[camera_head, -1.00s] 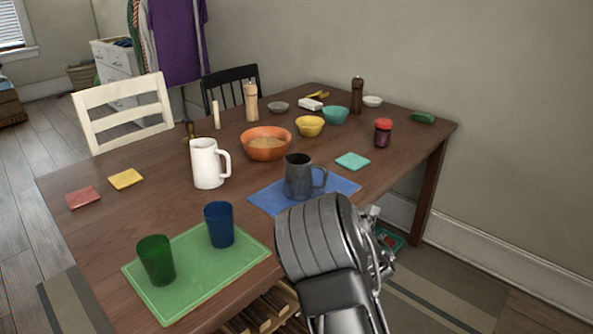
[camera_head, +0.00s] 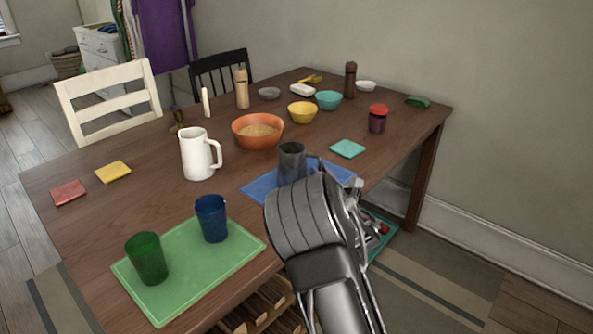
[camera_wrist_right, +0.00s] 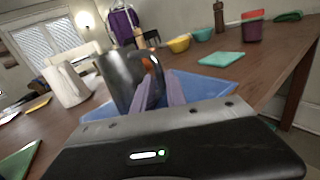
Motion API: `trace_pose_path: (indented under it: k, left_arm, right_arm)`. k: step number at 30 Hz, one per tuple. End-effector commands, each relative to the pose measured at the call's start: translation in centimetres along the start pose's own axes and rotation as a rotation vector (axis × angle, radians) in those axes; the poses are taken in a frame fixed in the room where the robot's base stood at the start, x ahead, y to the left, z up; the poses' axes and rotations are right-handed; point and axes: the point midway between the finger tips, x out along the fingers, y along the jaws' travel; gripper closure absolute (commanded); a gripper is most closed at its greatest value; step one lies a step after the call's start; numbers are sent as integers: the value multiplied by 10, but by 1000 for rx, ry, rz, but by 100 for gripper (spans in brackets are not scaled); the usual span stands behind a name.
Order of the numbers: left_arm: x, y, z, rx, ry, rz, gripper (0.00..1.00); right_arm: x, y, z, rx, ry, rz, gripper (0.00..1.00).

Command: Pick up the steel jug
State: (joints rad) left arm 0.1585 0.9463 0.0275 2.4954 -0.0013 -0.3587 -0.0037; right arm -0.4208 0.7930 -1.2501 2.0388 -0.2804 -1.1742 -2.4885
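The steel jug (camera_head: 291,158), dark grey, stands upright on the blue mat (camera_head: 262,186). In the head view my right arm hides its lower part and handle. In the right wrist view the jug (camera_wrist_right: 122,78) is close ahead, left of centre, with its handle on the right. My right gripper (camera_wrist_right: 160,82) is at the handle, its two fingers apart with the handle seen between their tips. I cannot tell whether they touch it. In the head view my right arm hides its fingers. My left gripper is not in view.
A white jug (camera_head: 196,157) stands left of the steel jug, an orange bowl (camera_head: 257,142) behind. A blue cup (camera_head: 211,222) and a green cup (camera_head: 147,262) stand on the green mat (camera_head: 190,280). A teal square (camera_head: 347,148) lies to the right.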

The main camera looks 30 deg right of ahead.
Motion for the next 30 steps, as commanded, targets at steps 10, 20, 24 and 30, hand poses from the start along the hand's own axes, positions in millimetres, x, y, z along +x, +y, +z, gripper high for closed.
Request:
trace_pose_path:
  k: [10, 20, 24, 30]
  left_arm:
    - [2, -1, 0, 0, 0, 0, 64]
    - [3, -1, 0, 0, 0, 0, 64]
    - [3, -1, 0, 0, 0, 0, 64]
    - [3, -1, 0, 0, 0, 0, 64]
  right_arm:
    - [17, -1, -2, 0, -1, 0, 83]
    - [52, 0, -3, 0, 0, 0, 83]
    - [52, 0, -3, 1, 0, 0, 83]
    - [52, 0, -3, 1, 0, 0, 83]
